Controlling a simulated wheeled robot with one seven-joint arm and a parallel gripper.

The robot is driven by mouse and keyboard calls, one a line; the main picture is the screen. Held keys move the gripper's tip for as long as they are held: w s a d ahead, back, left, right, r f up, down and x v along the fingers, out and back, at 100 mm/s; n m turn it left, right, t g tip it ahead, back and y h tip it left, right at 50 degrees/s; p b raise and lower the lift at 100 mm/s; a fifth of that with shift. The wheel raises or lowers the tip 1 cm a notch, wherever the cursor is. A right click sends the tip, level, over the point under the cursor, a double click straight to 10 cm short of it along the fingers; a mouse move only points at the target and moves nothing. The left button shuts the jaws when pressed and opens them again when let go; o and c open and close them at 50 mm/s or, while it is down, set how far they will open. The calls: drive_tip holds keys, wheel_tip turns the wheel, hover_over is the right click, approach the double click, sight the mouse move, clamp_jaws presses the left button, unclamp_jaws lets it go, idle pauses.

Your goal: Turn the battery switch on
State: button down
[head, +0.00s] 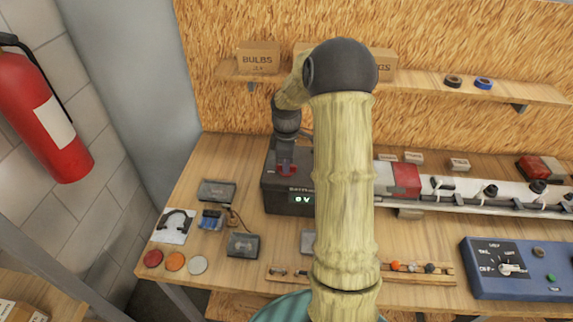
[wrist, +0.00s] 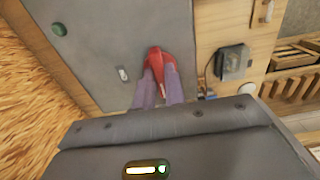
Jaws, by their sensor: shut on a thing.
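The battery box (head: 275,200) is a dark grey case on the wooden bench, left of centre in the head view. Its front display (head: 303,198) reads "0 V". The red battery switch (head: 287,170) is on top of the box. In the wrist view the red switch (wrist: 157,54) lies between the two purple fingers of my gripper (wrist: 158,74). My gripper is shut on it, and the fingers cover part of its handle. My arm hides the right part of the box in the head view.
A shelf with cardboard boxes (head: 258,57) is on the wall behind. A light bar (head: 465,190) lies to the right, with a blue control box (head: 520,290) in front of it. Small parts and coloured discs (head: 175,261) are at the front left. A fire extinguisher (head: 40,115) hangs at far left.

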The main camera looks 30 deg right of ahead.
drive_tip(key=m, duration=0.5)
drive_tip(key=m, duration=0.4)
drive_tip(key=shift+p, duration=0.35)
drive_tip(key=shift+m, duration=0.7)
drive_tip(key=m+p, duration=0.1)
drive_tip(key=m, duration=0.3)
drive_tip(key=shift+r, duration=0.1)
drive_tip(key=shift+m, duration=0.6)
